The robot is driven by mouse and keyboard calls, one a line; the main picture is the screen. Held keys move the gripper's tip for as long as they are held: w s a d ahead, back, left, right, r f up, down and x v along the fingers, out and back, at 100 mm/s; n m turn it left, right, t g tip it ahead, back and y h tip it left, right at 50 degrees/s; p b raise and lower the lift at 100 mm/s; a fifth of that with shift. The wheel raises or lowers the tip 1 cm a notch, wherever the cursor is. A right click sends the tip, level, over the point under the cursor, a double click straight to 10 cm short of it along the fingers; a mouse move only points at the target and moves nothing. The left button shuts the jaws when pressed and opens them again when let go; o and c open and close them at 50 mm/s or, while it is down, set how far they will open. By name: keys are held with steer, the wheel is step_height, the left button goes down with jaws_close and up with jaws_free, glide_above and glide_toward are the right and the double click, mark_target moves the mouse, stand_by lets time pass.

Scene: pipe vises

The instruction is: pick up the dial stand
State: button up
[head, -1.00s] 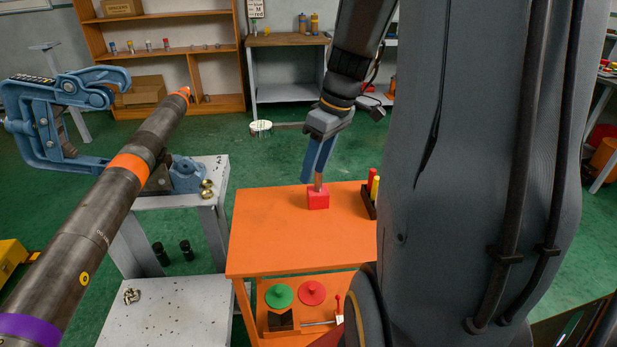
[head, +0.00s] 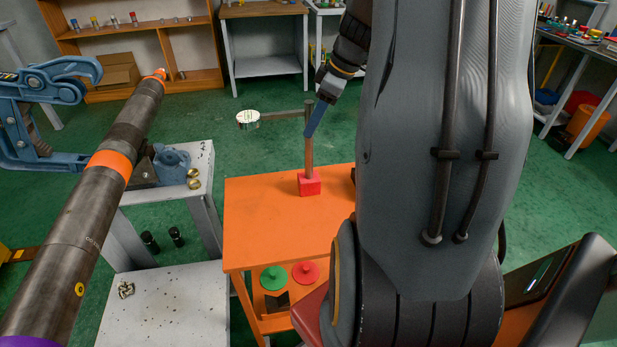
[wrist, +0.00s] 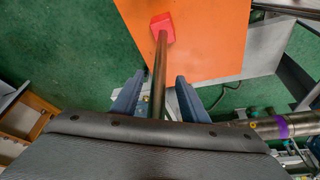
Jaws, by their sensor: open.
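The dial stand has a red block base (head: 310,185) on the orange table, an upright brown-grey post (head: 308,155) and a side arm ending in a round white-faced dial (head: 247,119) at left. My gripper (head: 311,128) is open, with blue fingers beside the upper post, well above the base. In the wrist view the post (wrist: 160,75) runs between the two open fingers of my gripper (wrist: 158,92), with a gap on each side. The red base (wrist: 162,27) shows beyond them. The dial is outside the wrist view.
The orange table (head: 260,215) has clear top around the base. Green and red discs (head: 305,272) sit on its lower shelf. A grey stand (head: 205,180) with a blue vise part is to the left. A long banded pipe (head: 105,180) crosses the left side.

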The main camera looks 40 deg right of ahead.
steer(key=shift+p+x, duration=0.6)
steer(key=shift+x, duration=1.3)
steer(key=shift+w, duration=0.1)
jaws_close()
steer(key=shift+r, duration=0.15)
